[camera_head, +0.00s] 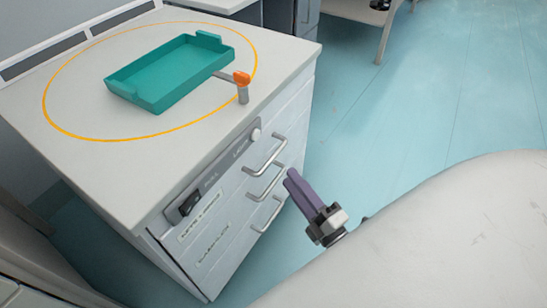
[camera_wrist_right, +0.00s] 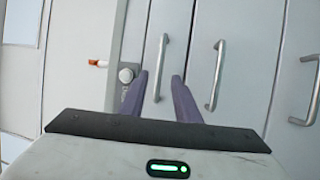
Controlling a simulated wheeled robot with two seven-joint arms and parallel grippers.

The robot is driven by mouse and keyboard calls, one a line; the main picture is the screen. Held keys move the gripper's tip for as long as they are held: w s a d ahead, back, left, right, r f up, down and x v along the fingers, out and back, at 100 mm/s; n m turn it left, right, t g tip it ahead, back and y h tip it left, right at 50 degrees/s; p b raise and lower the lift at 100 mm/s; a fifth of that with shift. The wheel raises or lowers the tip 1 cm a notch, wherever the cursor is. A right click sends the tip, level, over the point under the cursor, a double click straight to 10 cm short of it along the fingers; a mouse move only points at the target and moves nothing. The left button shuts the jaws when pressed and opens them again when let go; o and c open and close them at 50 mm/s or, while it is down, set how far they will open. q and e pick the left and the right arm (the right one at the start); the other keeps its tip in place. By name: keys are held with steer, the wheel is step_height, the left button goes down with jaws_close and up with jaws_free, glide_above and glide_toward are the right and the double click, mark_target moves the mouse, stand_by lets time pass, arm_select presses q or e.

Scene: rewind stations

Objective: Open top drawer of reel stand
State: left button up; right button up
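The reel stand (camera_head: 130,165) is a pale cabinet with several drawers in its front, all looking closed. The top drawer's grey bar handle (camera_head: 268,152) is the uppermost; in the right wrist view the top handle (camera_wrist_right: 162,55) is the leftmost bar, beside a round knob (camera_wrist_right: 126,74). My right gripper (camera_head: 289,176) has purple fingers and is in front of the drawers, near the middle handle (camera_head: 265,183). In the wrist view its fingers (camera_wrist_right: 159,78) are open, with the top handle's lower end showing between them; contact cannot be told. My left gripper is not in view.
A teal tray (camera_head: 170,72) lies on the stand's top inside a yellow ring, beside an orange-tipped post (camera_head: 242,85). A lower handle (camera_head: 267,214) is below the middle one. Blue floor (camera_head: 430,100) to the right is clear.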

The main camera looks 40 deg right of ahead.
mark_target(273, 156)
steer(key=w, duration=0.3)
steer(key=w+r, duration=0.1)
steer(key=w, duration=0.2)
steer(key=w+b, duration=0.1)
steer(key=w, duration=0.2)
steer(key=shift+r, duration=0.35)
steer(key=shift+c, duration=0.5)
jaws_close()
